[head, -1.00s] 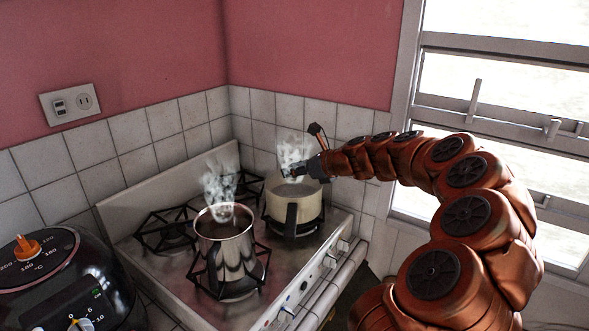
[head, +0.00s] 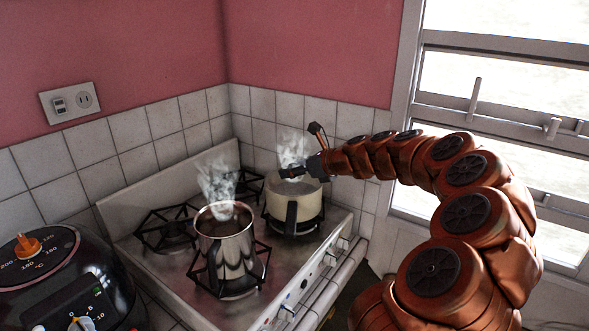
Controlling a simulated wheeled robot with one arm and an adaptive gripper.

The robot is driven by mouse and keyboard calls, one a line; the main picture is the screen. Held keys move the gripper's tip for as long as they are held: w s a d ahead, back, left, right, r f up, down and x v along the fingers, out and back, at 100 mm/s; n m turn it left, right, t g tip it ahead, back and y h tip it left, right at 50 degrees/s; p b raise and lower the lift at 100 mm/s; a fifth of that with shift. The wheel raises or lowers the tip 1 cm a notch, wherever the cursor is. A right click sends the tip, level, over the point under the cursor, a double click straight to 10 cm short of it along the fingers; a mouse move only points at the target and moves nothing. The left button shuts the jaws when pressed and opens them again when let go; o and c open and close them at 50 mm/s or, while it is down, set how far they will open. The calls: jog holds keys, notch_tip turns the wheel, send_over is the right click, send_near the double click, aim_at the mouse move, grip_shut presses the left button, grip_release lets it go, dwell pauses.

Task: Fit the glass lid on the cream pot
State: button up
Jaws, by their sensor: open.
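The cream pot (head: 293,207) stands upright on the back right burner, its dark handle pointing toward me. My gripper (head: 289,173) is just above the pot's rim, reaching in from the right. Its small dark fingers are open. A greyish surface shows at the pot's mouth, but I cannot tell whether it is the glass lid or the pot's contents. I cannot make out the glass lid anywhere else. White steam rises by the gripper and partly veils it.
A steaming steel pot (head: 226,246) stands on the front burner of the stove (head: 180,268). The burner (head: 166,230) at the left is empty. A black appliance (head: 50,285) is at lower left. Tiled walls close off the back, and a window (head: 505,90) is at right.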

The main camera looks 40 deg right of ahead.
jog(key=shift+s, duration=0.1)
jog(key=v, duration=1.2)
dwell(0.4)
